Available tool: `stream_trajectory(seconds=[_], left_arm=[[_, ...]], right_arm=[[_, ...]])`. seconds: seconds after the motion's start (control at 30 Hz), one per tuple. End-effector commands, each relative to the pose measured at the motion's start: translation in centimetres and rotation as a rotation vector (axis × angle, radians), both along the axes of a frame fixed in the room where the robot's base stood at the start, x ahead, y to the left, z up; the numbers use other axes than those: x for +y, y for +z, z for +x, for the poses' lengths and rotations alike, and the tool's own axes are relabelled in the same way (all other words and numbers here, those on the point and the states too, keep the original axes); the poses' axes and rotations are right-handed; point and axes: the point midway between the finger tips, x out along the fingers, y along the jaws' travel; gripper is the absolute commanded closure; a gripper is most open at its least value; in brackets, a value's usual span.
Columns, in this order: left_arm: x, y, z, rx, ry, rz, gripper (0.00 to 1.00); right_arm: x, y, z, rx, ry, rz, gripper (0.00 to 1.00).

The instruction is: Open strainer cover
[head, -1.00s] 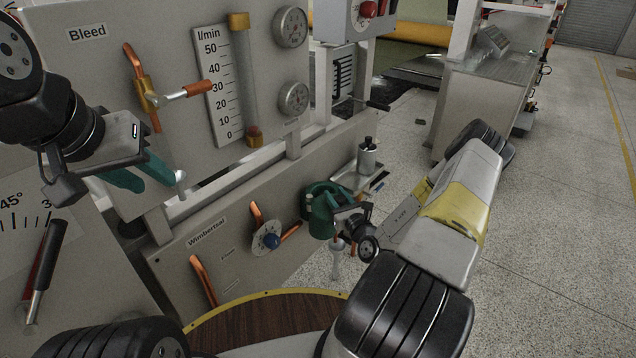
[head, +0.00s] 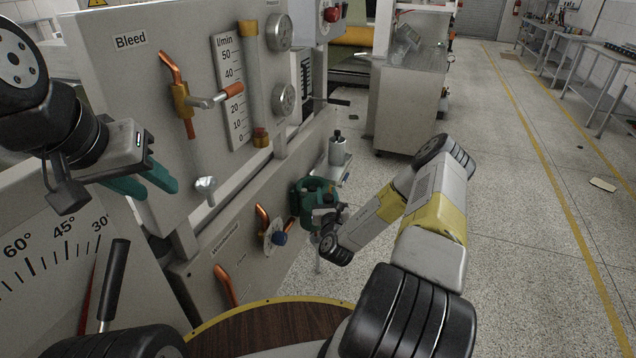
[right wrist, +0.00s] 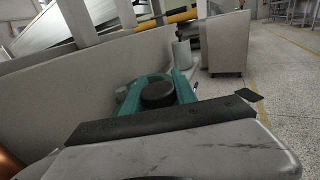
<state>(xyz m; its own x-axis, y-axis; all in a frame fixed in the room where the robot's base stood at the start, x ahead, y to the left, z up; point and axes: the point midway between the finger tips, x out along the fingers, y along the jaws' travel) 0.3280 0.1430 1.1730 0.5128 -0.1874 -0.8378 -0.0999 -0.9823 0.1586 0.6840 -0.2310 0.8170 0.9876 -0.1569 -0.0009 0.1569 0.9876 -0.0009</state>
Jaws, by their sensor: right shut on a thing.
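The strainer is a green cylinder (head: 311,190) mounted low on the grey panel in the head view. Its black round cover (right wrist: 158,95) shows from close up in the right wrist view. My right gripper (head: 327,200) is at the strainer, with its teal fingers on both sides of the black cover, shut on it. Part of the strainer is hidden behind the gripper and wrist. Whether the cover is lifted clear of the body cannot be told. My left gripper (head: 150,184) hangs before the panel at left, its two teal fingers apart and empty.
Copper-handled valves (head: 184,98) and a lever with a black grip (head: 115,280) stick out from the panels. A grey cabinet (head: 410,105) stands behind.

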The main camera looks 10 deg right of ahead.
Motion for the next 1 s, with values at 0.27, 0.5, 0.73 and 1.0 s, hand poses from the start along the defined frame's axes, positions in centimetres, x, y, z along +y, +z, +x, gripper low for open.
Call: stream_trajectory(seconds=[0.27,0.5,0.73,1.0], left_arm=[[0.0,0.0,0.0,0.0,0.0,0.0,0.64],[0.0,0.0,0.0,0.0,0.0,0.0,0.64],[0.0,0.0,0.0,0.0,0.0,0.0,0.64],[0.0,0.0,0.0,0.0,0.0,0.0,0.64]], right_arm=[[0.1,0.1,0.1,-0.004,-0.006,0.0,1.0],[0.1,0.1,0.1,-0.004,-0.005,0.0,0.52],[0.1,0.1,0.1,-0.002,-0.004,0.001,0.44],[0.4,-0.1,-1.2,0.001,-0.003,0.001,0.44]])
